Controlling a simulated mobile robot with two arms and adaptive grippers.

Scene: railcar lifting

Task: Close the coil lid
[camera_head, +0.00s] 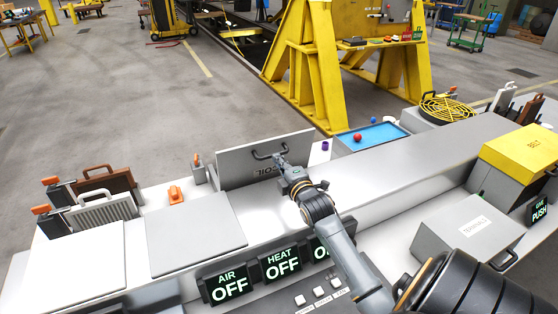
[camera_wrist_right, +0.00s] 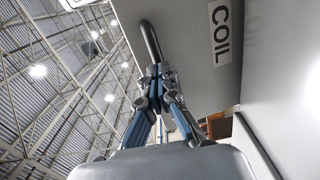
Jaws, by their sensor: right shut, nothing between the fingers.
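The coil lid (camera_head: 237,160) is a grey panel standing open, nearly upright, at the back edge of the console in the head view. Its dark handle (camera_head: 264,152) is on the face towards me, and the COIL label is partly hidden by my arm. My right gripper (camera_head: 280,161) is shut and empty, close to the lid's face by the handle. In the right wrist view the lid (camera_wrist_right: 195,65) carries the COIL label (camera_wrist_right: 221,30), and the fingertips (camera_wrist_right: 158,71) are by the end of the handle (camera_wrist_right: 150,40). I cannot tell whether they touch. My left gripper is not in view.
A flat grey cover (camera_head: 195,238) lies left of the lid, with an orange-topped piece (camera_head: 176,195) behind it. A grey terminals box (camera_head: 467,232) and a yellow belt box (camera_head: 527,152) stand to the right. AIR and HEAT displays (camera_head: 229,286) read OFF in front.

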